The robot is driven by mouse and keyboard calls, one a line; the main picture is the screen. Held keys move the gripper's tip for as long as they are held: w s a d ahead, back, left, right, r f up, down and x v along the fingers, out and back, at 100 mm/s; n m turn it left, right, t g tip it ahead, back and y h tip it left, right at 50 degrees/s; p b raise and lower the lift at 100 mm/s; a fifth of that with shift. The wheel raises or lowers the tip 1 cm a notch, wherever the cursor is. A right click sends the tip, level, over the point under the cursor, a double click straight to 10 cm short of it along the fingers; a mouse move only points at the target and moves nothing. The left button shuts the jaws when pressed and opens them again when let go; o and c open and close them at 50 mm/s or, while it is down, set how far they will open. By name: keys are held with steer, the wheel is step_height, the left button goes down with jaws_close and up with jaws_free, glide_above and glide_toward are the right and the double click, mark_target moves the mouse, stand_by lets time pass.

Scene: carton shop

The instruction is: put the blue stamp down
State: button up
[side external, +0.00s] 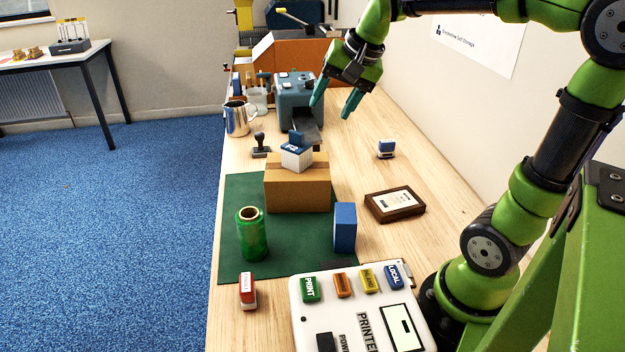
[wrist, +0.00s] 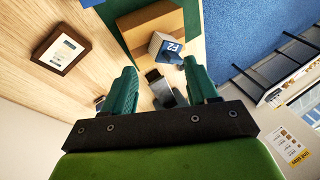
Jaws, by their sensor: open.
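A small blue-and-white stamp (side external: 386,149) stands upright on the wooden bench, right of the cardboard box, in the side view. In the wrist view a small bluish bit, partly hidden at the left finger, may be the same stamp. My gripper (side external: 335,100) is open, with nothing between its teal fingers. It hangs above the bench near the blue-grey machine, up and left of the stamp and apart from it. The open fingers also show in the wrist view (wrist: 160,78). A white-and-blue cube (side external: 296,158) sits on the cardboard box (side external: 297,195), with a dark blue piece at its top.
The blue-grey machine (side external: 297,100), metal mug (side external: 237,119) and black stamp (side external: 260,146) stand at the back left. Bare wood surrounds the blue-and-white stamp.

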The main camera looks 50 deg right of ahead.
steer(key=s+a+f+n+t+y, duration=0.1)
steer(key=s+a+f+n+t, duration=0.1)
steer(key=s+a+f+n, duration=0.2)
steer(key=s+a+n, duration=0.3)
steer(key=s+a, duration=0.4)
steer(key=shift+f+y, duration=0.2)
steer(key=shift+y, duration=0.1)
